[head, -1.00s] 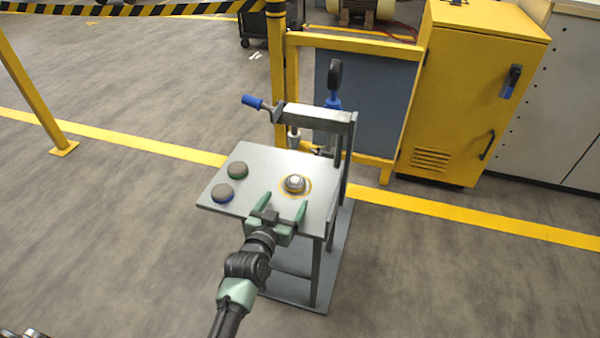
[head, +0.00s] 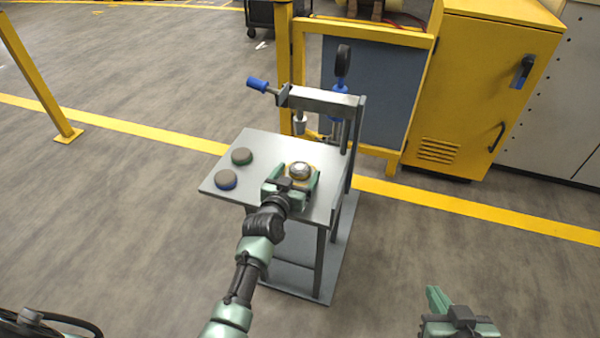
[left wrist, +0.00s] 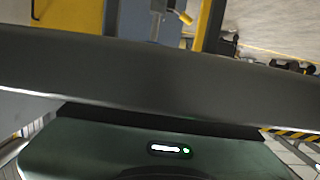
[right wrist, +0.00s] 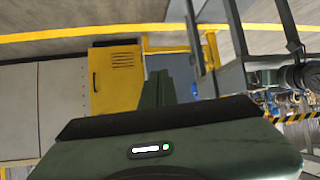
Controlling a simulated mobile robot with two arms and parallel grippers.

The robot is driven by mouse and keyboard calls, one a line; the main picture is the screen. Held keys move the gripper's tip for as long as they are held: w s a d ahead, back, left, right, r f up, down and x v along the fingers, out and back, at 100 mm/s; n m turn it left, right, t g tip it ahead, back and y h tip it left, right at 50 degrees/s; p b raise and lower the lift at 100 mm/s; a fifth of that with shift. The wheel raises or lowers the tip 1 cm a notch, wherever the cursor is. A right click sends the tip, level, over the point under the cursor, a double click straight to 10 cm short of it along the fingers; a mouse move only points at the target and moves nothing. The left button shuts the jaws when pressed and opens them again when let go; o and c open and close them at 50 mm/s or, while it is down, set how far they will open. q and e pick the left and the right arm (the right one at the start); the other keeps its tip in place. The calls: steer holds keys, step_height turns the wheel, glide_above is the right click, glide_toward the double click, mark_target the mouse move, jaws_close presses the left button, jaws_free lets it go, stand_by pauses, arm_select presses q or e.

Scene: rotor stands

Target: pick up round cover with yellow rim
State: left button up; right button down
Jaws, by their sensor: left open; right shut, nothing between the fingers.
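The round cover with yellow rim (head: 300,169) lies on the grey table top of the stand. It has a silvery domed middle, and its near side is partly hidden by my left gripper (head: 293,178). My left gripper is open, with one finger on each side of the cover. I cannot tell whether the fingers touch it. My right gripper (head: 436,300) is shut and empty at the lower right, well away from the stand; its closed fingers also show in the right wrist view (right wrist: 158,88). The cover is not visible in either wrist view.
A round piece with a green rim (head: 242,156) and one with a blue rim (head: 226,179) lie on the table's left. A press arm with a blue handle (head: 258,84) rises behind the cover. A yellow cabinet (head: 470,90) stands behind. The floor at right is clear.

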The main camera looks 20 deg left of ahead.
arm_select(q)
steer(key=shift+w+f, duration=0.1)
steer(key=shift+w, duration=0.4)
steer(key=c, duration=1.5)
steer(key=shift+c, duration=0.5)
